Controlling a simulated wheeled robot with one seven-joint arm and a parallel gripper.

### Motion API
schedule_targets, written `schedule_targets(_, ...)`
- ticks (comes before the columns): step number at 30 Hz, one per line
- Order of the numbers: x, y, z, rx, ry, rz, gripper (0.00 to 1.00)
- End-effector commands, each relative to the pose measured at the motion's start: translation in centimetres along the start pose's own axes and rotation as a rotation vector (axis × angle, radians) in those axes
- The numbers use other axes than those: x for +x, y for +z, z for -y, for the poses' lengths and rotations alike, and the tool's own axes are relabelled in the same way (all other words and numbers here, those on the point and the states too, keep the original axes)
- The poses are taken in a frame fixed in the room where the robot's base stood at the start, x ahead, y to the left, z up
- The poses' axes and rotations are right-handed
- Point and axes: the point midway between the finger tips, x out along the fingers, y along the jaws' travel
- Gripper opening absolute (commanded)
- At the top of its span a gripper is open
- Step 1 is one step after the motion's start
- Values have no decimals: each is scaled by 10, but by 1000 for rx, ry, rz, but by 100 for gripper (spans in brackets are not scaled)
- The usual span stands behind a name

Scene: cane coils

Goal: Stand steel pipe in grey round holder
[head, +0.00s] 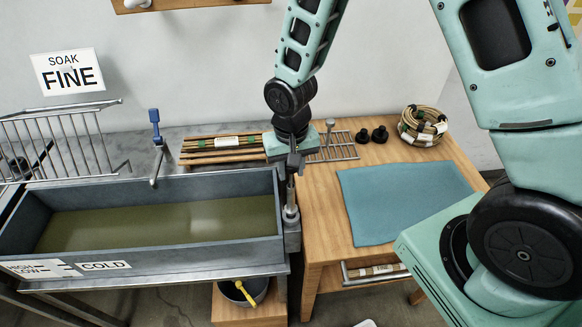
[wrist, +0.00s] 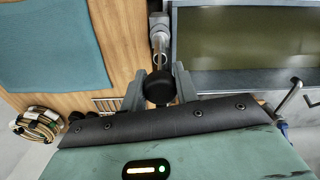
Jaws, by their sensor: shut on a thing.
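My gripper (head: 293,164) is over the right end of the trough, pointing down. In the wrist view, its two fingers (wrist: 160,86) are closed around a black round end of the steel pipe. The steel pipe (head: 290,190) hangs roughly upright below the fingers; its shiny shaft also shows in the wrist view (wrist: 159,45). The grey round holder (head: 291,222) is fixed at the trough's right end, directly below the pipe. The pipe's lower end meets the holder's top in the head view. I cannot tell how deep it sits inside.
The trough (head: 150,185) of murky liquid lies left. A wooden table (head: 320,215) with a blue mat (head: 405,200) lies right. Behind are cane sticks (head: 215,150), a wire rack (head: 335,148), two black knobs (head: 371,136) and a cane coil (head: 423,125). A blue-handled tap (head: 155,130) stands behind the trough.

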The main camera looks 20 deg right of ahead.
Motion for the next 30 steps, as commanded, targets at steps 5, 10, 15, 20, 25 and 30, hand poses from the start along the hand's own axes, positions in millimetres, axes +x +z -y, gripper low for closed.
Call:
schedule_targets(5, 0, 0, 0, 0, 0, 0, 7)
schedule_targets(10, 0, 0, 0, 1, 0, 0, 7)
schedule_targets(15, 0, 0, 0, 1, 0, 0, 7)
schedule_targets(20, 2, 0, 0, 1, 0, 0, 7)
schedule_targets(25, 6, 0, 0, 0, 0, 0, 7)
schedule_targets(30, 10, 0, 0, 0, 0, 0, 7)
